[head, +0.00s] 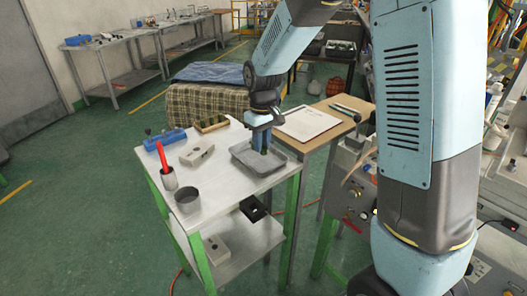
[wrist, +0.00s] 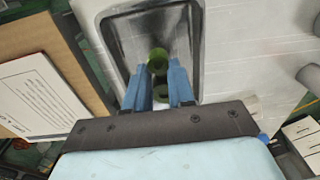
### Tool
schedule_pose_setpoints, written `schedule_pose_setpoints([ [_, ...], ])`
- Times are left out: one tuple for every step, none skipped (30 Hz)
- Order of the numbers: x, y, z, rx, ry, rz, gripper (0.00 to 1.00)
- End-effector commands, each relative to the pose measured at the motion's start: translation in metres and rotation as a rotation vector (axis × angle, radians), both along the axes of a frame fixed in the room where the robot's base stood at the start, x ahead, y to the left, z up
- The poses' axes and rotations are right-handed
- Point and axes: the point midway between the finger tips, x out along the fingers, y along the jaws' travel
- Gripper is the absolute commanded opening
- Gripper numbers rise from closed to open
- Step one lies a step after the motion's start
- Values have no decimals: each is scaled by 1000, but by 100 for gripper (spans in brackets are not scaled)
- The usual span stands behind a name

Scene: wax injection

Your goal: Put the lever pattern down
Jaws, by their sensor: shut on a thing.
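My gripper (head: 262,146) points down over the grey metal tray (head: 241,158) at the right end of the steel table. Its two blue fingers (wrist: 158,68) are shut on a green piece, the lever pattern (wrist: 159,55), which shows a rounded end and a ring-like part between them. In the head view only a small bit of green shows below the fingertips. The pattern is over the inside of the tray, whose rim also shows in the wrist view (wrist: 105,30). I cannot tell whether it touches the tray floor.
On the table (head: 222,177) stand a wooden rack (head: 212,126) with green pieces, a blue clamp-like tool (head: 165,139), a pale block (head: 197,155), a pot with a red-handled tool (head: 165,165) and a grey cup (head: 188,200). A wooden desk with a paper (head: 307,123) adjoins at right.

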Motion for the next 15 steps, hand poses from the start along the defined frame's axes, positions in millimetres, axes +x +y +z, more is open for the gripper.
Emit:
schedule_pose_setpoints([
  [2, 1, -3, 0, 0, 0, 0],
  [3, 1, -4, 0, 0, 0, 0],
  [4, 1, -5, 1, -1, 0, 0],
  [5, 1, -5, 1, -1, 0, 0],
  [5, 2, -6, 1, -1, 0, 0],
  [6, 2, -8, 1, -1, 0, 0],
  [7, 2, -9, 0, 0, 0, 0],
  [9, 3, -11, -1, 1, 0, 0],
  [10, 3, -15, -1, 2, -1, 0],
  [10, 3, -20, -1, 2, -1, 0],
  [10, 3, -24, -1, 2, -1, 0],
  [9, 2, -30, -1, 3, -1, 0],
  [9, 2, -34, -2, 2, -1, 0],
  [10, 2, -37, -1, 2, -1, 0],
  [10, 2, -40, -1, 1, -1, 0],
])
